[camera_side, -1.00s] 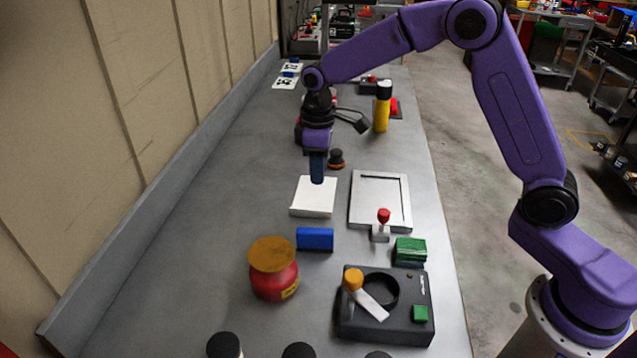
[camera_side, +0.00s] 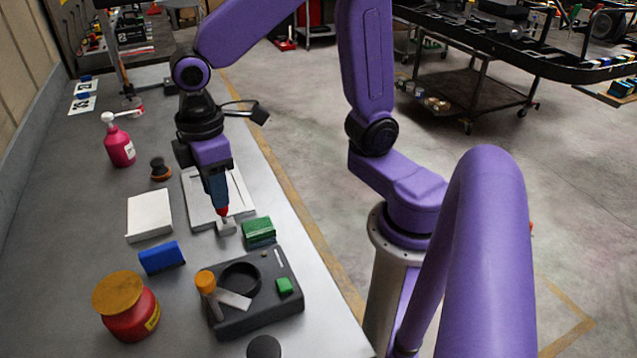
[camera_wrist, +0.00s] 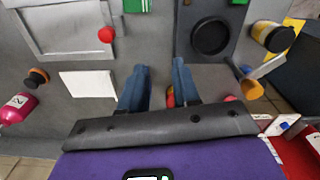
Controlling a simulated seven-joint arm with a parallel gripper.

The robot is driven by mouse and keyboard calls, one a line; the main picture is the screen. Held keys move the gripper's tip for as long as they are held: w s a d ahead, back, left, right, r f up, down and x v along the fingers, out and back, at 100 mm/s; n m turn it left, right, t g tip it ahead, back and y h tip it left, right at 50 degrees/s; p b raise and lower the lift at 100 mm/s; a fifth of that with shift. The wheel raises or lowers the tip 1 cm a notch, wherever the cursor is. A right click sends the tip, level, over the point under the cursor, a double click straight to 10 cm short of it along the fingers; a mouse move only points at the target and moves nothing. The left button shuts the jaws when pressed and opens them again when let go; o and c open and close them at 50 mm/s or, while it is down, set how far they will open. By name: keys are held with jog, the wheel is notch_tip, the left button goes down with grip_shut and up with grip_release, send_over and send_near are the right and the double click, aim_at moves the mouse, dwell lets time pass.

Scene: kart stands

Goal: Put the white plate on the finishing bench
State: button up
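The white plate (camera_side: 150,213) is a flat square lying on the grey bench (camera_side: 75,215), left of a framed metal tray. It also shows in the wrist view (camera_wrist: 88,84), left of my fingers. No label shows which surface is the finishing bench. My gripper (camera_side: 221,205) points down above the tray's near end in the side view, apart from the plate. In the wrist view, my two blue fingers (camera_wrist: 160,85) stand apart with nothing held between them. A red object shows beyond the gap.
The framed tray (camera_side: 206,184) has a red-knobbed clamp (camera_side: 226,227) at its near corner. Close by are a blue block (camera_side: 161,257), a green block (camera_side: 258,232), a black device (camera_side: 253,295), a red jar (camera_side: 127,308) and a pink bottle (camera_side: 119,143). The bench's left side is clear.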

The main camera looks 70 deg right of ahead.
jog(key=s+d, duration=0.3)
jog(key=s, duration=0.4)
jog(key=s+d+f+n, duration=0.1)
jog(key=s+d, duration=0.3)
jog(key=s, duration=0.4)
jog(key=shift+s+d+n, duration=0.3)
